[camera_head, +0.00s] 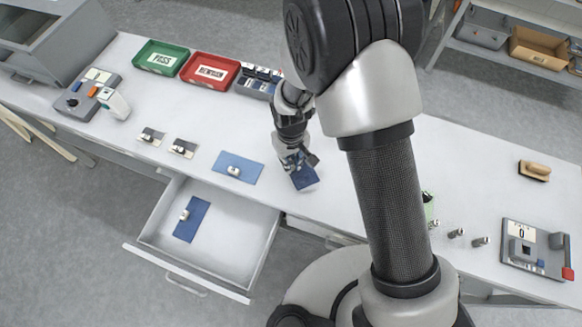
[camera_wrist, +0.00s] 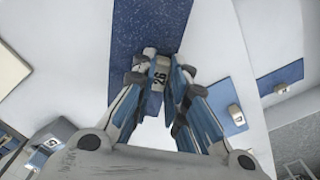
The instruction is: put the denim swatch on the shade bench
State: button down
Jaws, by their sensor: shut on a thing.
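A dark blue denim swatch (camera_head: 305,179) is held at the front of the white bench top (camera_head: 330,200), right of a lighter blue piece. In the wrist view the speckled swatch (camera_wrist: 150,25) reaches forward from between my fingers. A pale tab marked 26 (camera_wrist: 158,73) sits on it between the fingertips. My gripper (camera_head: 293,163) is shut on this tab; its fingers also show in the wrist view (camera_wrist: 160,85). I cannot tell whether the swatch touches the surface. No label in view names the shade bench.
An open drawer (camera_head: 255,245) below holds another blue swatch (camera_head: 191,219). A lighter blue swatch (camera_head: 240,160) lies on the bench. Green PASS (camera_head: 150,67) and red REWASH (camera_head: 200,83) trays stand behind. A grey device (camera_head: 540,262) stands far right. My arm hides the bench middle.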

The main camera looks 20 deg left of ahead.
jog(key=shift+f+b, duration=0.5)
jog(key=shift+f, duration=1.6)
jog(key=shift+f, duration=0.15)
jog(key=c, duration=1.6)
grip_release()
notch_tip(320, 180, up, 12)
jog(key=p, duration=0.3)
jog(key=shift+r, duration=0.25)
